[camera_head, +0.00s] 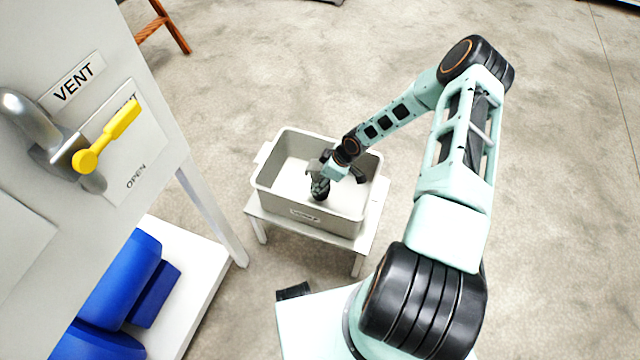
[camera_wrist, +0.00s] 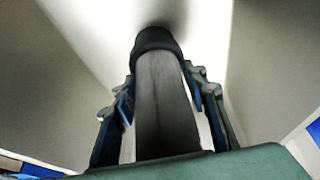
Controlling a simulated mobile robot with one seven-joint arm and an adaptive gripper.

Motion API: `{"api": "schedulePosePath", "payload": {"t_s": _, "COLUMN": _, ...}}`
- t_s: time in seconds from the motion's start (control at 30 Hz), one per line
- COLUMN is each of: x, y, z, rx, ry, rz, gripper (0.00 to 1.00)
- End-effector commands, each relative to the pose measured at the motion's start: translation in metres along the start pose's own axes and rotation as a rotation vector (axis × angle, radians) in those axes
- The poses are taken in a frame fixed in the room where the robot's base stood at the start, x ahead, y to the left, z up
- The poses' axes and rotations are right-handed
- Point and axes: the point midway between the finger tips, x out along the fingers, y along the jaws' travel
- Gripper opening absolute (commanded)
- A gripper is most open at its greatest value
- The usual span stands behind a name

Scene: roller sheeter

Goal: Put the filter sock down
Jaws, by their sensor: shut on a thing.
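The filter sock is a dark grey cylinder with a black collar at its far end; in the wrist view the sock (camera_wrist: 165,100) runs up the middle between my fingers. My gripper (camera_wrist: 163,108) is shut on it, one finger on each side. In the head view my gripper (camera_head: 323,180) reaches down inside a grey bin (camera_head: 310,219), and the dark end of the sock (camera_head: 319,192) shows near the bin floor. A dark shadow lies on the pale floor just beyond the collar. I cannot tell whether the sock touches the floor.
The bin stands on a small white table (camera_head: 254,209). At left is a white panel with a yellow lever (camera_head: 108,137) and a metal handle (camera_head: 38,125). Blue rounded parts (camera_head: 120,280) sit on a white base below. The bin walls surround my gripper closely.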

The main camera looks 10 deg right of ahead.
Motion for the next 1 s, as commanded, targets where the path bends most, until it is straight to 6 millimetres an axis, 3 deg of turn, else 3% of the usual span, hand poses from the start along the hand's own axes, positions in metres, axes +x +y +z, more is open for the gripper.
{"api": "schedulePosePath", "payload": {"t_s": 0.07, "x": 0.008, "y": 0.000, "z": 0.002, "rx": -0.001, "ry": 0.001, "rz": 0.001, "gripper": 0.02}}
{"api": "schedulePosePath", "payload": {"t_s": 0.4, "x": 0.011, "y": 0.000, "z": 0.004, "rx": -0.001, "ry": 0.001, "rz": 0.001, "gripper": 0.02}}
{"api": "schedulePosePath", "payload": {"t_s": 0.43, "x": 0.011, "y": 0.000, "z": 0.004, "rx": -0.001, "ry": 0.000, "rz": 0.000, "gripper": 0.43}}
{"api": "schedulePosePath", "payload": {"t_s": 0.57, "x": 0.010, "y": 0.000, "z": 0.004, "rx": -0.001, "ry": 0.000, "rz": 0.000, "gripper": 0.57}}
{"api": "schedulePosePath", "payload": {"t_s": 0.87, "x": 0.009, "y": 0.000, "z": 0.003, "rx": -0.001, "ry": 0.000, "rz": 0.000, "gripper": 0.58}}
{"api": "schedulePosePath", "payload": {"t_s": 1.0, "x": -0.002, "y": 0.001, "z": 0.002, "rx": 0.000, "ry": 0.000, "rz": 0.001, "gripper": 0.58}}
